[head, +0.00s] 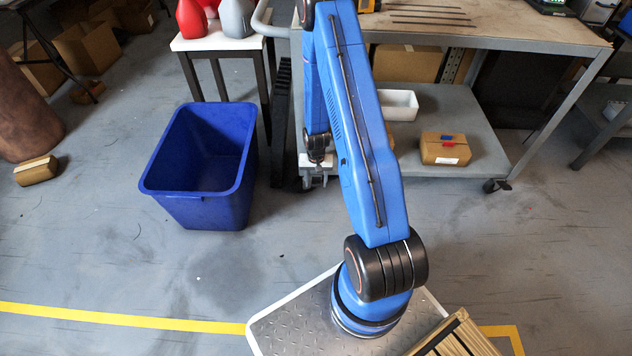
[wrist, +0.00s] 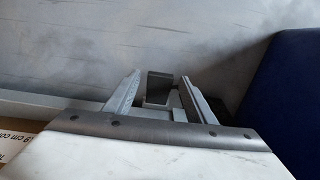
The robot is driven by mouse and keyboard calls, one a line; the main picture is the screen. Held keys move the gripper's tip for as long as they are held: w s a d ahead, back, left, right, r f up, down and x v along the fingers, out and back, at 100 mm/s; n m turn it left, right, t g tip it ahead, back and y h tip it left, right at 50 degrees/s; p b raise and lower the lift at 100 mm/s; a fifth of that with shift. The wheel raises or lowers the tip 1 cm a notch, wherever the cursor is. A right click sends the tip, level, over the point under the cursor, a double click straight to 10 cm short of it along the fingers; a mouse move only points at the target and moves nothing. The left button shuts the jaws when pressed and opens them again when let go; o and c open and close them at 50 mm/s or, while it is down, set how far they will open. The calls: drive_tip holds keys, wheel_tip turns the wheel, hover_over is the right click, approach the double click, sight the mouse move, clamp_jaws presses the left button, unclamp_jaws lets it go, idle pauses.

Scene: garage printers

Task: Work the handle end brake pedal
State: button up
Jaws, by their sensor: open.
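The cart (head: 455,118) stands at the upper right, with its grey push handle (head: 262,22) at its left end. My gripper (head: 316,181) points down beside the lower left corner of the cart, near floor level. In the wrist view its two fingers (wrist: 160,76) are spread apart. A small dark grey block (wrist: 158,87), which looks like the brake pedal, shows between them. I cannot tell whether the fingers touch it. In the head view the pedal cannot be made out behind my gripper and arm.
A blue bin (head: 215,212) stands left of my gripper; its side also shows in the wrist view (wrist: 290,100). The lower shelf holds a white tray (head: 402,106) and a cardboard box (head: 450,149). A castor (head: 496,185) is at the cart's right. Floor in front is clear.

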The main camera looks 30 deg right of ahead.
drive_tip(key=shift+c, duration=0.6)
clamp_jaws()
